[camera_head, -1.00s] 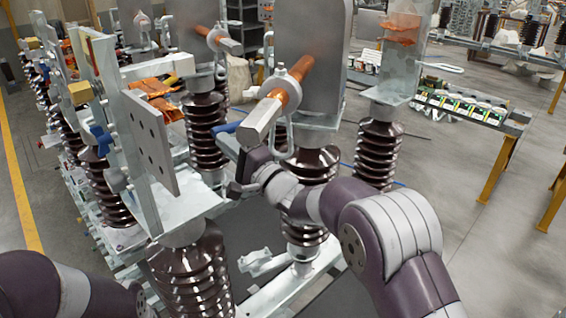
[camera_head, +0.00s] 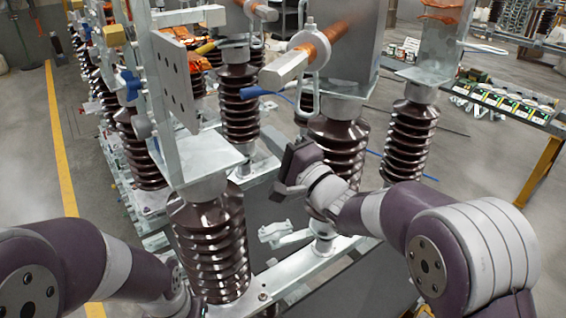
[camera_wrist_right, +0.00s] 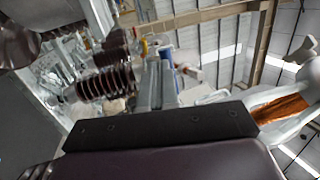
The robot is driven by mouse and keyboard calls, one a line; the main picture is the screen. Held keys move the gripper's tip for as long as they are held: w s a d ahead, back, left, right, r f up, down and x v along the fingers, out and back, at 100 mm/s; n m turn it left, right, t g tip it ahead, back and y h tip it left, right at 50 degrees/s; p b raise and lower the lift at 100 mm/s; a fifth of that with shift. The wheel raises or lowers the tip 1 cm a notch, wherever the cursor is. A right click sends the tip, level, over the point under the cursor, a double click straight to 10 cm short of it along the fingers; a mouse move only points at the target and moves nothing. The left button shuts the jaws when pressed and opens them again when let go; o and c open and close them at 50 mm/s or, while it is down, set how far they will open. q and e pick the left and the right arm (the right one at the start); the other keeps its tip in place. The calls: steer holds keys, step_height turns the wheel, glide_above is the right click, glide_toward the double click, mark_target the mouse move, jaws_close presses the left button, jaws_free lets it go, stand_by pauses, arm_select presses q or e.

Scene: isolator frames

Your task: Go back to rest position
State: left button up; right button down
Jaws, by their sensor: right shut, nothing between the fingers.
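My right gripper (camera_head: 300,163) is in the middle of the head view, at the end of my purple and grey right arm. It is shut and empty, in front of the brown ribbed insulator under the copper-and-metal contact bar. It appears apart from the bar (camera_head: 298,62), which is above it. In the right wrist view the dark gripper body (camera_wrist_right: 160,128) fills the lower part. My left arm (camera_head: 90,262) comes in from the lower left of the head view; its gripper is not visible.
Brown insulators (camera_head: 212,245) stand on a metal frame (camera_head: 310,262) between my arms. A grey plate with holes (camera_head: 174,78) rises at left. Another insulator (camera_head: 409,135) stands right of my gripper. A long shelf (camera_head: 510,105) is at right; open floor lies below it.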

steer(key=s+d+f+n+g+h+b, duration=0.1)
steer(key=s+d+f+n+g+h, duration=0.25)
steer(key=d+f+h, duration=0.45)
steer(key=s+d+f+n+g+h, duration=0.2)
steer(key=s+d+f+n+h, duration=0.15)
steer(key=f, duration=0.85)
steer(key=s+d+f+n+g+h, duration=0.1)
steer(key=s+d+f+g, duration=0.1)
steer(key=s, duration=0.4)
steer(key=s+d+f+n+g, duration=0.1)
steer(key=s+d+f+g, duration=0.2)
steer(key=s, duration=0.3)
steer(key=s+d+f+g+h+b, duration=0.1)
steer(key=s+d+f+g, duration=0.2)
steer(key=s, duration=0.4)
steer(key=shift+d+f+n+g+h, duration=0.25)
steer(key=shift+d+n+g+h, duration=0.15)
steer(key=shift+d, duration=0.6)
